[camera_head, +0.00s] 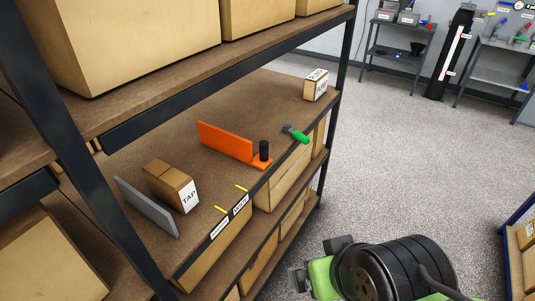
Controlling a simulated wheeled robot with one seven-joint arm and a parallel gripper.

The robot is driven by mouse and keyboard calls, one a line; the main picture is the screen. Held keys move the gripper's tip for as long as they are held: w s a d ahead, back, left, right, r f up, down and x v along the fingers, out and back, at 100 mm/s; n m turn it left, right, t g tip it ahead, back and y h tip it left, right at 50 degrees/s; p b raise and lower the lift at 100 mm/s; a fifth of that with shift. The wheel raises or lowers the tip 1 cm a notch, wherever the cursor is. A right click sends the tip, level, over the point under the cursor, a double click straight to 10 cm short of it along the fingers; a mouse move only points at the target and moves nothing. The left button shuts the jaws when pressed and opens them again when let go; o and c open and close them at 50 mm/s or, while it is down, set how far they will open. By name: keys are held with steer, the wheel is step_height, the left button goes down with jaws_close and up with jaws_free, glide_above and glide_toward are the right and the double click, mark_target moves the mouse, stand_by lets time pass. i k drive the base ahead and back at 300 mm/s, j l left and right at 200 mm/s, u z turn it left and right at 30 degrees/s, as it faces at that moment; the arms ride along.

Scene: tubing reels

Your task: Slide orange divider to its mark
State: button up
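The orange divider (225,143) stands upright on the middle shelf, with a flat orange foot and a black knob (264,149) at its front end. Two short yellow marks, one at left (220,209) and one at right (241,187), lie at the shelf's front edge above two white labels (230,217). The label writing is too small to read surely. Both marks are left of the divider and nearer me. My gripper (315,261) is at the bottom, in front of the shelf and well apart from the divider. Its two dark fingers look spread, with nothing seen between them.
A box labelled TAP (171,186) and a grey divider (146,206) stand left on the shelf (205,180). A green-handled tool (296,133) lies right of the knob, near the edge. A small white-labelled box (316,85) stands farther right. Dark posts and an upper shelf frame the opening.

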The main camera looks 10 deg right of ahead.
mark_target(239, 148)
steer(key=i+l+u, duration=0.15)
steer(key=u, duration=0.3)
steer(key=i+l+u, duration=0.25)
steer(key=u, duration=0.25)
steer(key=i+l+u, duration=0.2)
steer(key=u, duration=0.25)
steer(key=l, duration=0.1)
